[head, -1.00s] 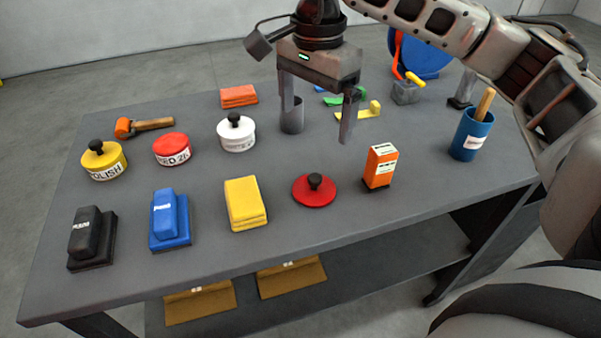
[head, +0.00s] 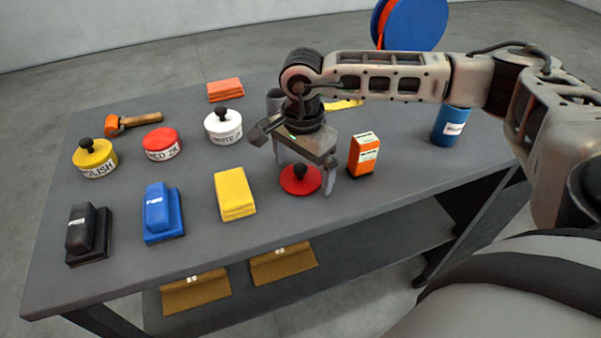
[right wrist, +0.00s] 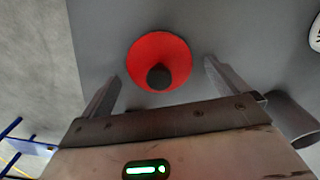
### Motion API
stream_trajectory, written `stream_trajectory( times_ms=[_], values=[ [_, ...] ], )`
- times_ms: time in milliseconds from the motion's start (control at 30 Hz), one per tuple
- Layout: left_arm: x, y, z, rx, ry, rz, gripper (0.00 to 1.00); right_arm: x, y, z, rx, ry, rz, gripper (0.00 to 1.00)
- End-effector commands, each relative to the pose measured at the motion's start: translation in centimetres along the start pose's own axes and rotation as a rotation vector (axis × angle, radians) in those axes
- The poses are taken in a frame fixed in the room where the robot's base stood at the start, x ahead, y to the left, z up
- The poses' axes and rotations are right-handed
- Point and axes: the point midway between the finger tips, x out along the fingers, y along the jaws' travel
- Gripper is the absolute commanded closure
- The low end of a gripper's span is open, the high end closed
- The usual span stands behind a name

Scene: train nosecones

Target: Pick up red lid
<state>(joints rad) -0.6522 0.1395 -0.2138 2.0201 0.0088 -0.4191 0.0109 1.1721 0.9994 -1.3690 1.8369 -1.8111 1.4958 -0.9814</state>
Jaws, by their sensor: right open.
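The red lid (head: 299,180) is a flat red disc with a black knob, lying on the grey table near its front edge. In the right wrist view the lid (right wrist: 160,62) shows whole, its knob pointing toward the camera. My right gripper (head: 303,178) is open and empty, pointing down just over the lid. In the right wrist view its two fingers (right wrist: 160,80) stand apart on either side of the lid; I cannot tell the exact height between fingertips and lid. My left gripper is not in view.
An orange-and-white box (head: 363,154) stands close right of the right finger. A yellow sponge-like stack (head: 235,194) lies to the left. A red-topped can (head: 161,144), a white can (head: 223,127) and a blue cup (head: 450,127) stand farther off.

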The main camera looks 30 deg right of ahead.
Motion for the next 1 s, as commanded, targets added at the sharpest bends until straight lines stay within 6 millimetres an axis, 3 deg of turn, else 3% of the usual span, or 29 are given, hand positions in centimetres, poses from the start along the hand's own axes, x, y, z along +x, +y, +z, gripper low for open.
stream_trajectory(
  times_ms=[267, 433, 767, 1000],
  values=[
    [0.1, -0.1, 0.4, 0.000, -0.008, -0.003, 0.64, 0.4, 0.0, 0.0, 0.000, 0.001, -0.001, 0.01],
    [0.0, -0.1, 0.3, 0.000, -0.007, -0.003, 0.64, 0.4, 0.0, 0.0, 0.000, 0.001, -0.001, 0.48],
    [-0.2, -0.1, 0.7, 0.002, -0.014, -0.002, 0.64, 0.2, 0.0, 0.0, 0.000, 0.001, -0.002, 0.53],
    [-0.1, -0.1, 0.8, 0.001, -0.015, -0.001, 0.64, -1.7, -0.1, 0.0, 0.001, 0.001, -0.006, 0.53]
  ],
)
